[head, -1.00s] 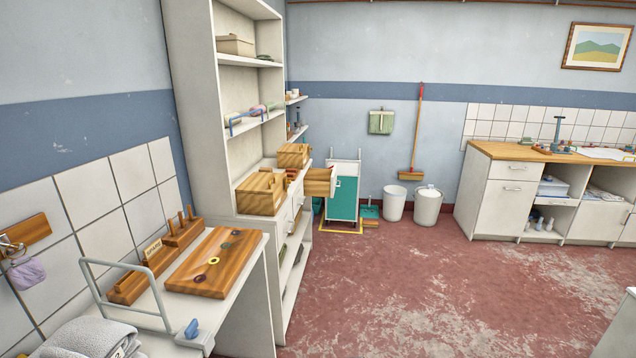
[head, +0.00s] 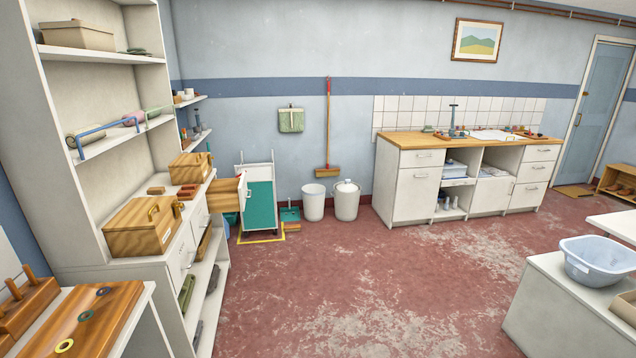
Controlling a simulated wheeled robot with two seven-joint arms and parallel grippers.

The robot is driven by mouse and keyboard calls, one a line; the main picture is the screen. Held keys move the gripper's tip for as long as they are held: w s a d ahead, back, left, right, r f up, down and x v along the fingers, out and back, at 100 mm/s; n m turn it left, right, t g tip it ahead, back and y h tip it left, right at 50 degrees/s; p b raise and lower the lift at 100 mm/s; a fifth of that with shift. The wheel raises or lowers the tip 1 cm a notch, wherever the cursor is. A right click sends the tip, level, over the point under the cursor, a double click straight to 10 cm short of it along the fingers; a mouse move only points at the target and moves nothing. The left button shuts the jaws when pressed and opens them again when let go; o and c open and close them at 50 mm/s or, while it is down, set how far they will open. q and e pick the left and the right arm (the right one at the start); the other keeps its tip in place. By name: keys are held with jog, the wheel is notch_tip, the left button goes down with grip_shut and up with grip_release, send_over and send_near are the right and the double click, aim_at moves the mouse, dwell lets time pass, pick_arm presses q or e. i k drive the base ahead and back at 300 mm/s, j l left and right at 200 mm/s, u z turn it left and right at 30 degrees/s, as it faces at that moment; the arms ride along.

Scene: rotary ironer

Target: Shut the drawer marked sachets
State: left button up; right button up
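A wooden drawer (head: 222,197) stands pulled out of the tall white shelf unit (head: 75,262), at the unit's far end in the head view. Its pale front (head: 243,190) faces right, into the room, with a small handle on it. No marking can be read on it from here, so I cannot tell whether it is the sachets drawer. Other white fronts below the unit's counter, nearer to me, look shut. Neither of my grippers is in view.
Wooden boxes (head: 140,228) stand on the unit's counter. A green-and-white cart (head: 260,200) is just behind the open drawer, with two white bins (head: 346,200) to its right. The red floor (head: 330,275) ahead is clear. A white bench (head: 560,312) stands at right.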

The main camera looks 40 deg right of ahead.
aim_at(220, 192)
jog(key=i+l+z, duration=0.3)
jog(key=i+l, duration=0.35)
jog(key=i+l+z, duration=0.35)
jog(key=i+l, duration=0.3)
jog(key=i+l+u, duration=0.1)
jog(key=i, duration=0.45)
jog(key=i+l+u, duration=0.15)
jog(key=i, duration=0.35)
